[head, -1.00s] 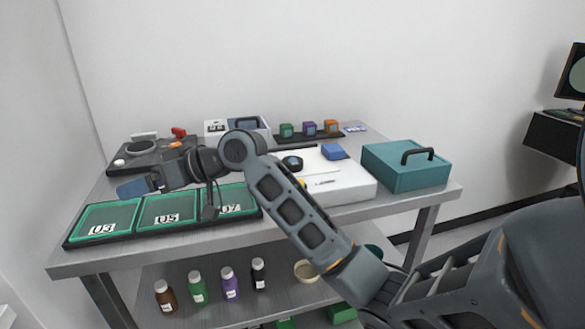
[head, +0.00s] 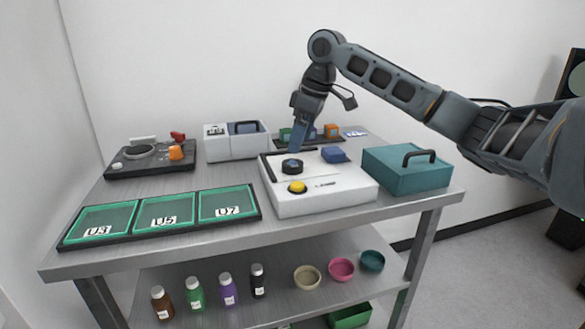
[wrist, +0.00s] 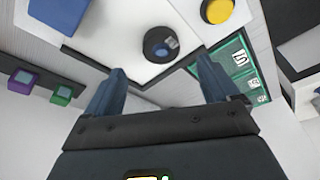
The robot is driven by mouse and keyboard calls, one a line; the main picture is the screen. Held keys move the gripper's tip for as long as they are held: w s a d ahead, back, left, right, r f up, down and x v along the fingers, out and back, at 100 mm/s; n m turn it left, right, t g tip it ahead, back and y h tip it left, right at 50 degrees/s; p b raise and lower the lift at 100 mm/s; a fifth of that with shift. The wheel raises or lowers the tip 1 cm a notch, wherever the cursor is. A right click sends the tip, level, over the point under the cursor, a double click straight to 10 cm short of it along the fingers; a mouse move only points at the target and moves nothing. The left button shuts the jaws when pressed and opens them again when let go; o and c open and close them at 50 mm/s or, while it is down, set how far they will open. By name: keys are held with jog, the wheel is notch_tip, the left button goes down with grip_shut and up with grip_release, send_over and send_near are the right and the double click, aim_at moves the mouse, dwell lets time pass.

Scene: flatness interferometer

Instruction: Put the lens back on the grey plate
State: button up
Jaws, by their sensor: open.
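A round black-rimmed piece with a blue centre and a small pale label, which looks like the lens (head: 292,166), lies on the pale top of the white instrument (head: 325,202). The lens also shows in the wrist view (wrist: 160,45), beyond and between my fingertips. My gripper (head: 297,150) is open and empty, pointing down just above and behind the lens, apart from it. It also shows in the wrist view (wrist: 160,72). A round grey disc (head: 143,147) sits on the dark unit at the left back; I cannot tell which surface is the grey plate.
The white instrument carries a yellow button (head: 297,187) and a blue block (head: 334,154). A teal case (head: 406,168) stands at its right, green trays (head: 167,210) at its left. A white box (head: 236,142) and a rack of coloured cubes (head: 331,130) stand behind.

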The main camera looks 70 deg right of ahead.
aim_at(294, 160)
jog(key=x, duration=0.6)
jog(key=shift+f, duration=0.4)
jog(key=shift+c, duration=0.2)
jog(key=c, duration=1.2)
jog(key=shift+r, duration=0.15)
